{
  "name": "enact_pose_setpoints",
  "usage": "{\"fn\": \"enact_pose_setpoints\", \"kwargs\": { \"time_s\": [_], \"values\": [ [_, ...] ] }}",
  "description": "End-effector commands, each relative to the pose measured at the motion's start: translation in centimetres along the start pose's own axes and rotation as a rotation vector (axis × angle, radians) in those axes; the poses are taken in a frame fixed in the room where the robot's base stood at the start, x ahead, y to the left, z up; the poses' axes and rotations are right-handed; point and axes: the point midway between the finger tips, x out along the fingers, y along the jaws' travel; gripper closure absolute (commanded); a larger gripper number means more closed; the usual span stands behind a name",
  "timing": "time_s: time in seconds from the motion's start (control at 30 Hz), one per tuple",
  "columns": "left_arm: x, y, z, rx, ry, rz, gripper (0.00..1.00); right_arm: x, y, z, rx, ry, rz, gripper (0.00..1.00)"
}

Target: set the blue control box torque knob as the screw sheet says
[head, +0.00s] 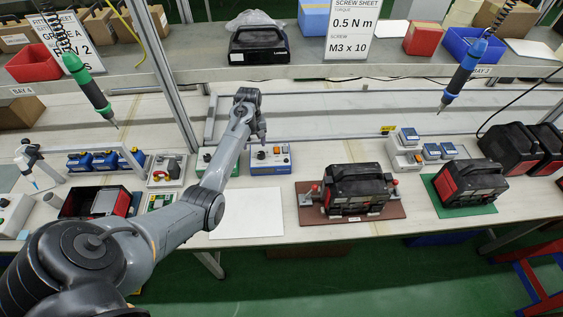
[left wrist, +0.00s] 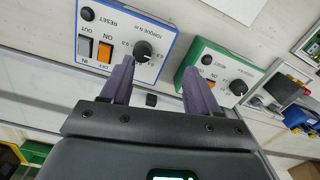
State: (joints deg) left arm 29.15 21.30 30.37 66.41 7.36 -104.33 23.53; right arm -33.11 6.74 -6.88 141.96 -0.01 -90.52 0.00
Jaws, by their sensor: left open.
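The blue control box (head: 270,168) stands on the bench left of centre. In the left wrist view it (left wrist: 115,20) appears upside down, with a black torque knob (left wrist: 143,48) and an orange switch (left wrist: 104,54). The knob's pointer and scale are too small to read surely. The screw sheet (head: 352,28) on the shelf reads torque 0.5 N m, screw M3 x 10. My left gripper (left wrist: 159,66) is open and empty, fingers apart; one fingertip shows close beside the knob, but contact cannot be told. In the head view it (head: 261,137) is above and behind the box. My right gripper is not seen.
A green control box (left wrist: 210,70) with a similar knob stands next to the blue one. A white sheet (head: 247,213) lies in front. A black case (head: 356,190) on a brown mat is to the right. Green (head: 92,90) and blue (head: 462,75) screwdrivers hang above the bench.

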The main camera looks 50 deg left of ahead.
Motion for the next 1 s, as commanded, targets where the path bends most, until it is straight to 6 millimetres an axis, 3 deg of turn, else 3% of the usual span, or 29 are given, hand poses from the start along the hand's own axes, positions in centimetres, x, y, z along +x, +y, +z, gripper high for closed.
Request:
{"fn": "enact_pose_setpoints", "kwargs": {
  "time_s": [0.03, 0.13, 0.27, 0.8, 1.0],
  "values": [
    [-0.3, 0.9, -0.7, -0.003, 0.015, 0.027, 0.4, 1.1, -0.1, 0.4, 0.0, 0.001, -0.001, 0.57],
    [-1.3, 1.9, -1.2, -0.002, 0.03, 0.056, 0.4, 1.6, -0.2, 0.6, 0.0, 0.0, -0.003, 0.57],
    [-1.2, 2.5, -1.4, 0.0, 0.035, 0.069, 0.4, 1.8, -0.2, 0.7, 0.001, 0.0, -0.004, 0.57],
    [6.7, 3.0, -1.6, 0.002, 0.035, 0.067, 0.4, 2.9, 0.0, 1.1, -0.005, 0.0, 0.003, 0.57],
    [8.3, 3.1, -1.7, 0.001, 0.036, 0.068, 0.4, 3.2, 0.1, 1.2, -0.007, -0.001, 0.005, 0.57]
  ]
}}
